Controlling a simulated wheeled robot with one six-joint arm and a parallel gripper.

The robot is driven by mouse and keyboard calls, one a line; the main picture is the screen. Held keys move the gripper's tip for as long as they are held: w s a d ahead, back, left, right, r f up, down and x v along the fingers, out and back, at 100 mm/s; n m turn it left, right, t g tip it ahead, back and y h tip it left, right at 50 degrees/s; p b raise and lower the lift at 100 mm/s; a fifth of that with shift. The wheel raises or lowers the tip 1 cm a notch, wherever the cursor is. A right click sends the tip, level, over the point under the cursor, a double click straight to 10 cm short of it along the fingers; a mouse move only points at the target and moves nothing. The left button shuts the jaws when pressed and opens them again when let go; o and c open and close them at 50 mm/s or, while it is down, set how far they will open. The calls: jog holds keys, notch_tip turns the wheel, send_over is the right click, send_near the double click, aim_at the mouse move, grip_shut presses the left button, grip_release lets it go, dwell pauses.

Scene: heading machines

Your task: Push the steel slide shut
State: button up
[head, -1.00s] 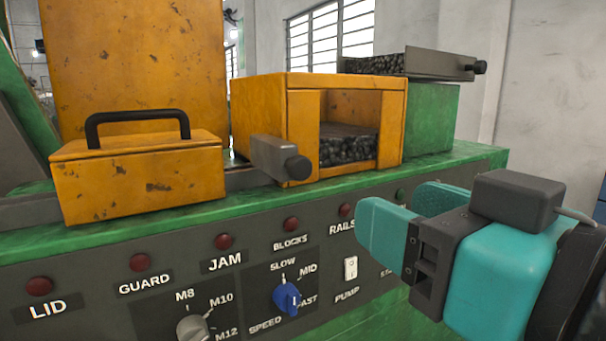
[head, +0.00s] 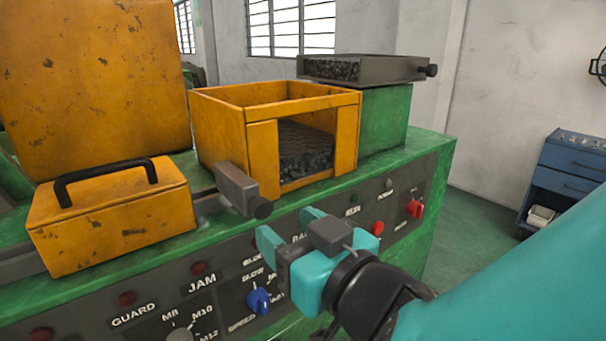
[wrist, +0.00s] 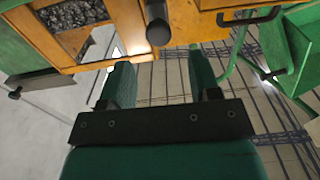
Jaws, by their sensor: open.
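The steel slide (head: 240,186) is a grey bar with a dark round knob at its near end. It sticks out toward me from the left front of the orange open-topped box (head: 218,133). In the wrist view the knob (wrist: 158,32) shows beyond my fingertips, near the middle of the picture. My teal gripper (head: 285,229) is in front of the machine, to the right of and below the knob in the head view. Its two fingers are apart with nothing between them, and a gap shows between them and the knob.
An orange lidded box with a black handle (head: 110,212) stands left of the slide. A grey tray (head: 362,69) with a knob rests on the green block at right. The control panel (head: 190,300) with lamps and knobs lies below. A blue cabinet (head: 572,170) stands far right.

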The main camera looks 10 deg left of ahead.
aim_at(264, 205)
jog(key=p+x, duration=0.1)
jog(key=x, duration=0.1)
jog(key=p+x, duration=0.1)
jog(key=p, duration=0.1)
jog(key=p+x, duration=0.1)
jog(key=x, duration=0.1)
jog(key=shift+w+a+r+p, duration=0.25)
jog(key=shift+w+r+p, duration=0.05)
jog(key=shift+p, duration=0.05)
jog(key=shift+w+a+f+p, duration=0.3)
jog(key=shift+w+a+p, duration=0.35)
jog(key=shift+a, duration=0.1)
